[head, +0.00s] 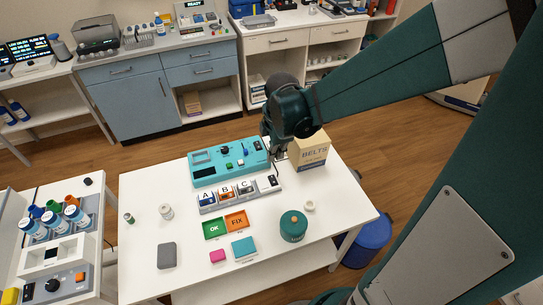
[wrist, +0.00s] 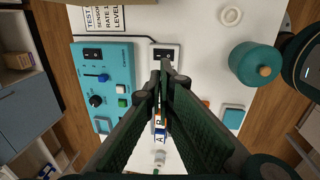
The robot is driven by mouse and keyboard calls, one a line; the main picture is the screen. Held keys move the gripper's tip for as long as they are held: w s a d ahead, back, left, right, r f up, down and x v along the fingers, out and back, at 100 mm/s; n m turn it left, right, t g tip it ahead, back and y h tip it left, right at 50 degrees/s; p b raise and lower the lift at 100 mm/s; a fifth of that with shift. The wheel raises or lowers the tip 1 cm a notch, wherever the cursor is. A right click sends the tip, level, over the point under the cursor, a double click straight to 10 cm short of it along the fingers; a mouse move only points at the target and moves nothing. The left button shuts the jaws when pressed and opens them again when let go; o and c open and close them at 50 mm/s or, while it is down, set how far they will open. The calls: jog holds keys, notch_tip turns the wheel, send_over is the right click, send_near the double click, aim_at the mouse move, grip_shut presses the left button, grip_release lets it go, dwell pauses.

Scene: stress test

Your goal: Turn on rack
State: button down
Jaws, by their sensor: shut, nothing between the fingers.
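The rack (head: 211,209) is a pale grey strip on the white table, with slots marked A, B and C. A black rocker switch (head: 270,182) sits at its right end. In the wrist view the rocker (wrist: 163,55) shows on the rack's pale end, just beyond my fingertips. Whether it is flipped on or off is too small to tell. My gripper (wrist: 167,72) is shut and empty, over the rack's switch end. In the head view my gripper (head: 277,155) is partly hidden by my dark wrist. The fingers cover part of the slots in the wrist view.
A teal control panel (head: 205,173) with a knob, slider and buttons lies close behind the rack. A BELTS box (head: 312,152) stands to the right. OK (head: 214,228) and FIX (head: 237,221) trays and a teal round container (head: 293,227) lie in front.

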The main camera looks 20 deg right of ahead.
aim_at(272, 177)
jog(key=shift+w+f+b, duration=0.35)
jog(key=shift+f+b, duration=0.05)
jog(key=shift+f, duration=1.85)
jog(key=shift+w+f+b, duration=0.3)
jog(key=shift+f+b, duration=0.1)
jog(key=shift+f, duration=1.85)
jog(key=shift+w+f+b, duration=0.35)
jog(key=shift+f+b, duration=0.05)
jog(key=shift+f, duration=1.85)
jog(key=shift+f, duration=0.15)
jog(key=shift+w+f+g+b, duration=0.25)
jog(key=shift+f+g+b, duration=0.3)
jog(key=shift+b, duration=0.35)
jog(key=shift+r, duration=0.1)
jog(key=shift+w+b, duration=0.15)
jog(key=shift+b, duration=0.2)
